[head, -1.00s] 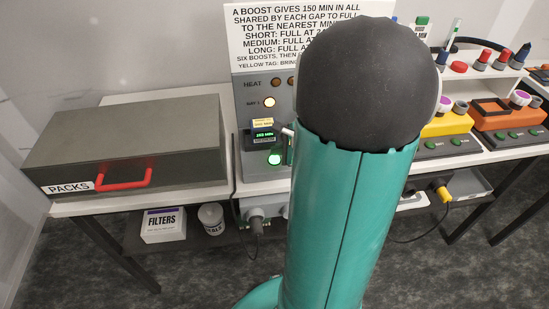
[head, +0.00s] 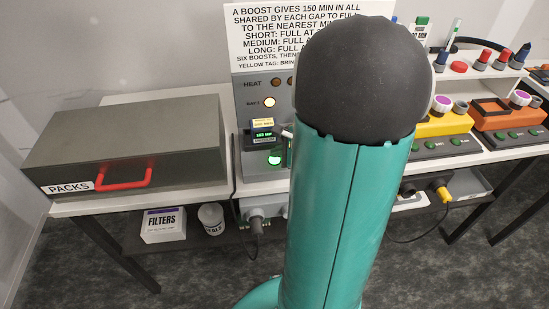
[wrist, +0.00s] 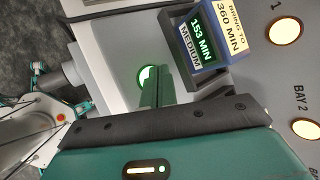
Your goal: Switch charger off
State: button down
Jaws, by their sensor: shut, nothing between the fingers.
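The charger (head: 250,98) is a grey panel with round lamps behind a light deck, partly hidden by my arm. Its round green-lit button (head: 274,159) glows on the deck; it also shows in the wrist view (wrist: 145,74). My gripper (wrist: 156,74) is shut and empty, its green fingertips over the button's edge and hiding part of it. I cannot tell if they touch it. A battery pack (wrist: 202,45) beside the button shows "153 MIN" and "MEDIUM", with a yellow tag reading "BRING TO 360 MIN".
A dark box marked PACKS (head: 130,140) with a red handle stands left. A sign (head: 262,30) stands behind the charger. Orange and yellow units (head: 445,124) are at right. A FILTERS box (head: 163,225) and white tub (head: 211,218) sit on the lower shelf.

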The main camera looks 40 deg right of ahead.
aim_at(278, 160)
jog(key=shift+f, duration=0.4)
dwell(0.7)
jog(key=shift+r, duration=0.85)
jog(key=shift+r, duration=2.5)
